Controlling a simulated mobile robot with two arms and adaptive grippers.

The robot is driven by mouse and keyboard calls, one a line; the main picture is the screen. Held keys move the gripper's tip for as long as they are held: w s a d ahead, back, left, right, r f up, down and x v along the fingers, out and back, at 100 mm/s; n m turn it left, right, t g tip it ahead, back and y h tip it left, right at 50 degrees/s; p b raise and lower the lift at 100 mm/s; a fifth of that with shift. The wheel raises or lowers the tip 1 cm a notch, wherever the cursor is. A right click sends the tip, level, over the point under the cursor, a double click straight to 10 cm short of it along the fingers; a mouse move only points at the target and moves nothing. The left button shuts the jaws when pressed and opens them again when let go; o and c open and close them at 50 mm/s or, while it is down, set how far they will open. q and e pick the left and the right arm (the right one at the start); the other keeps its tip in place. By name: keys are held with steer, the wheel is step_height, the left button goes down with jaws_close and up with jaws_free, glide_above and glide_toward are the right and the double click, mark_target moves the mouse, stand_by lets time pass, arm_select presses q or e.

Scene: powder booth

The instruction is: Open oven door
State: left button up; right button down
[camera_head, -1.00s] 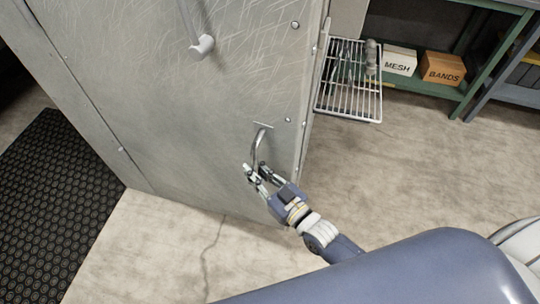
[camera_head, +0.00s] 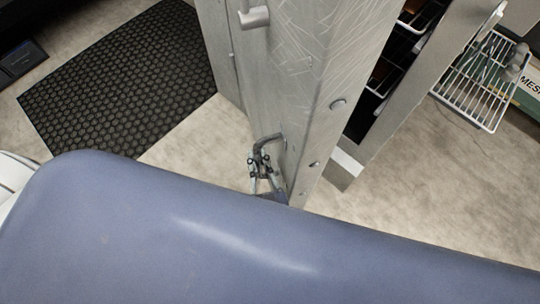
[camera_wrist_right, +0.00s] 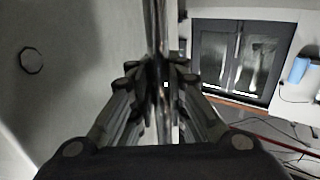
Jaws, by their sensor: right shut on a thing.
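The grey metal oven door (camera_head: 310,60) stands swung open in the head view, with a gap between its edge and the oven frame (camera_head: 405,100). Its curved metal handle (camera_head: 270,138) is low on the door's face. My right gripper (camera_head: 260,162) is shut on this handle. In the right wrist view the handle (camera_wrist_right: 158,30) runs upright between the fingers of my right gripper (camera_wrist_right: 160,80). My right arm hides the lower part of the head view. My left gripper is in neither view.
Wire racks (camera_head: 385,75) show inside the dark oven. A white wire shelf (camera_head: 482,80) sticks out at the right, by a box marked MESH (camera_head: 530,85). A black rubber mat (camera_head: 120,80) lies on the concrete floor at the left. Another handle (camera_head: 255,16) is higher up the door.

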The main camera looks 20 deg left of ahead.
steer(key=shift+s+f, duration=0.25)
steer(key=c, duration=1.9)
jaws_free()
steer(key=o, duration=0.3)
steer(key=shift+o, duration=0.2)
steer(key=shift+s+r, duration=0.1)
steer(key=shift+r, duration=0.1)
steer(key=v, duration=1.2)
